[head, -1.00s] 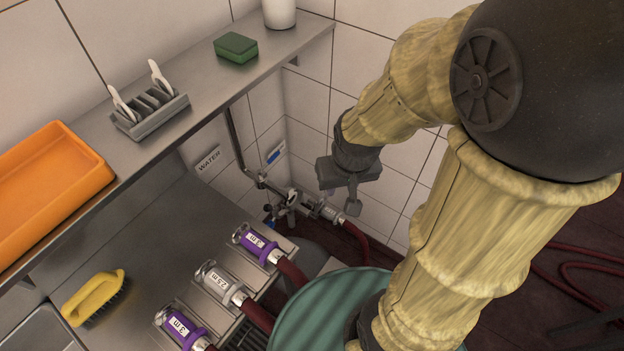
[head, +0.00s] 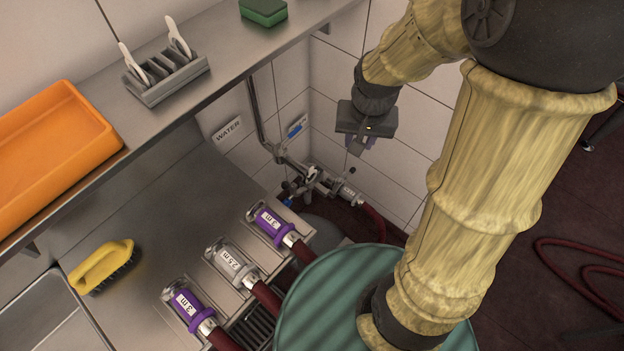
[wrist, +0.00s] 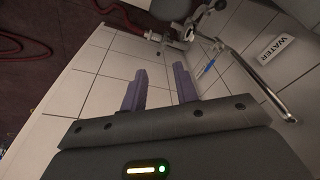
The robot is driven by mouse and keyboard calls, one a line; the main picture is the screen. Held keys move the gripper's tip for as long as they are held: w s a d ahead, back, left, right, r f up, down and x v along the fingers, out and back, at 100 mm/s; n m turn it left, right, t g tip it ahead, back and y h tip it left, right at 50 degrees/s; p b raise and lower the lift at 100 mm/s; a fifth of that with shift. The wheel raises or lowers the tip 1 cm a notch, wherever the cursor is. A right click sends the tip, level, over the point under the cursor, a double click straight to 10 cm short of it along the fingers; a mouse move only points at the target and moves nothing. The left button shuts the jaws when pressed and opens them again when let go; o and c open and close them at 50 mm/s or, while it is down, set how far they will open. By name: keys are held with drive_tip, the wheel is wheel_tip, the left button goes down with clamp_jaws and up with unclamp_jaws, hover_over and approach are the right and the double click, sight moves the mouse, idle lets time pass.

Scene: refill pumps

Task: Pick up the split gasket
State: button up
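I cannot make out a split gasket in either view. My gripper (head: 358,147) hangs in the head view above and to the right of the water pipe's valve and coupling (head: 318,178), in front of the tiled wall. In the wrist view my gripper (wrist: 160,70) has its two purple fingers apart, with only white tiles showing between them. It is open and empty. The valve (wrist: 178,38) also shows beyond the fingertips in the wrist view.
A steel shelf (head: 218,62) holds an orange tray (head: 62,150), a grey rack (head: 165,78) and a green sponge (head: 263,12). Below are a yellow brush (head: 102,265), several labelled hose couplings (head: 232,262) and a teal round top (head: 330,300). A red hose (head: 580,270) lies at right.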

drive_tip(key=w+a+f+m+g+b, duration=0.2)
drive_tip(key=w+a+f+m+b, duration=0.4)
drive_tip(key=w+f, duration=0.8)
drive_tip(key=a+b, duration=0.2)
drive_tip(key=a, duration=0.1)
drive_tip(key=shift+w+a+f+m+b, duration=0.2)
drive_tip(key=shift+f+m+b, duration=0.1)
drive_tip(key=shift+m, duration=0.1)
hover_over(312, 167)
wheel_tip(312, 167, down, 12)
drive_tip(key=shift+s+a, duration=0.2)
drive_tip(key=shift+s, duration=0.15)
drive_tip(key=shift+f, duration=0.1)
drive_tip(key=shift+w+d+f, duration=0.1)
drive_tip(key=shift+w+f, duration=0.05)
drive_tip(key=shift+f, duration=1.15)
drive_tip(key=shift+w+f, duration=0.15)
drive_tip(key=shift+f, duration=1.15)
